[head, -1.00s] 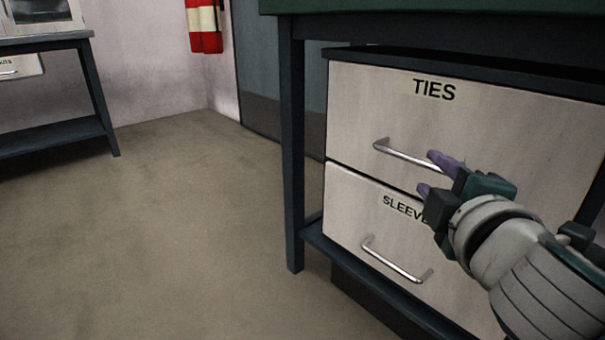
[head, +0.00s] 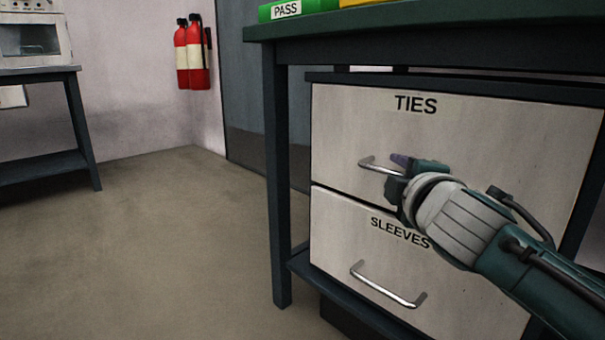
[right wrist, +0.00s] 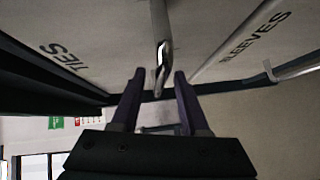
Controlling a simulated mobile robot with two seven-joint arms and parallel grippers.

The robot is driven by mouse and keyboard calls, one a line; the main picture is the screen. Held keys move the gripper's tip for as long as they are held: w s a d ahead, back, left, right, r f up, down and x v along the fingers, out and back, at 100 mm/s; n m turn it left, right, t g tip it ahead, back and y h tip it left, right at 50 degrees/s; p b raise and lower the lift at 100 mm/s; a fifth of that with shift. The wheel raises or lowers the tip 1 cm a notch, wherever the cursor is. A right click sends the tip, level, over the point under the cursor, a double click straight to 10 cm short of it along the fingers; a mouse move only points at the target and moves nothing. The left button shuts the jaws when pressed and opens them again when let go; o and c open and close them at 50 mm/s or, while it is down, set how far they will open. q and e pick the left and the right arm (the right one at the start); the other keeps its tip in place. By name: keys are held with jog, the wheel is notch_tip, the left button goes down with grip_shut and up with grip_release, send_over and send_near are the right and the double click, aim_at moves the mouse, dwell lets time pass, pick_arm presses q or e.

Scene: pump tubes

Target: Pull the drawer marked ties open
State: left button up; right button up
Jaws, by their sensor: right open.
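The drawer marked ties (head: 340,120) is the upper of two pale drawers under the green table in the head view, its front in line with the lower one. Its metal bar handle (head: 368,163) is partly hidden by my right gripper (head: 396,170). In the right wrist view the ties drawer front (right wrist: 110,35) is at the top, and its handle (right wrist: 161,50) reaches down between the two purple fingers of my right gripper (right wrist: 158,76). The right gripper is open, with a finger on each side of the bar and gaps visible. My left gripper is not in view.
The sleeves drawer (head: 335,225) is just below, with its own bar handle (head: 385,288). The dark table leg (head: 278,190) stands left of the drawers. A green pass bin (head: 300,9) is on the table. The floor (head: 170,250) at left is clear.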

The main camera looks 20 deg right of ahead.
grip_shut()
dwell(1.4)
